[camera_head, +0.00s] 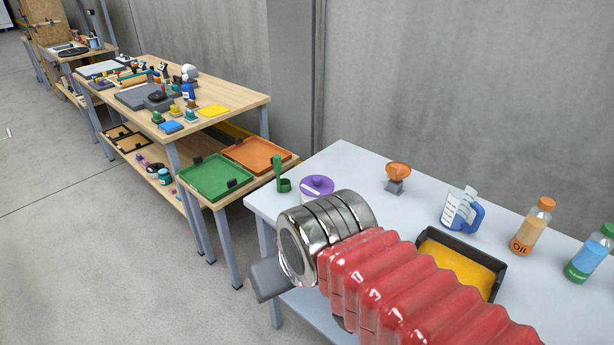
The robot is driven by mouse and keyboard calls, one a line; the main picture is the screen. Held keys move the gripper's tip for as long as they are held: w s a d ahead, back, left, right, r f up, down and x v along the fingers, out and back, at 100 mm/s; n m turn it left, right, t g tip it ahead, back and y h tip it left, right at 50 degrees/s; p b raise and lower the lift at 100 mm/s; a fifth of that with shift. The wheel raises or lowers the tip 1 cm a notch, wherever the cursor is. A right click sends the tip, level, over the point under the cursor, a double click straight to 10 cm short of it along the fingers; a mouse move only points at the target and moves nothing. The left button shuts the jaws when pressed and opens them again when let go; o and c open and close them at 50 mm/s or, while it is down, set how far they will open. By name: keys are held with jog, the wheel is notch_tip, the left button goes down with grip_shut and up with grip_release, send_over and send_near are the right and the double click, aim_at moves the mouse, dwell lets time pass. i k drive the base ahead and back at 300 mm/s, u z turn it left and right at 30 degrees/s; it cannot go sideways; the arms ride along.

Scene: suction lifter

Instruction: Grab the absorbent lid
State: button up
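No thing in view can be told for certain as the absorbent lid. A round purple lid-like piece (317,184) with a pale bar across it sits on a white base at the back left of the white table. My arm, with red bellows and a shiny metal wrist, reaches in from the lower right. Its end is in front of and below the purple piece in the picture. A grey part of my gripper (268,279) shows past the wrist, near the table's left edge. Its fingers cannot be made out, and no held thing is visible.
Cluttered wooden tables (240,96) stand left.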

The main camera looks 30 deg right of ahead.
aim_at(313, 186)
jog(key=i, duration=0.85)
jog(key=z, duration=0.05)
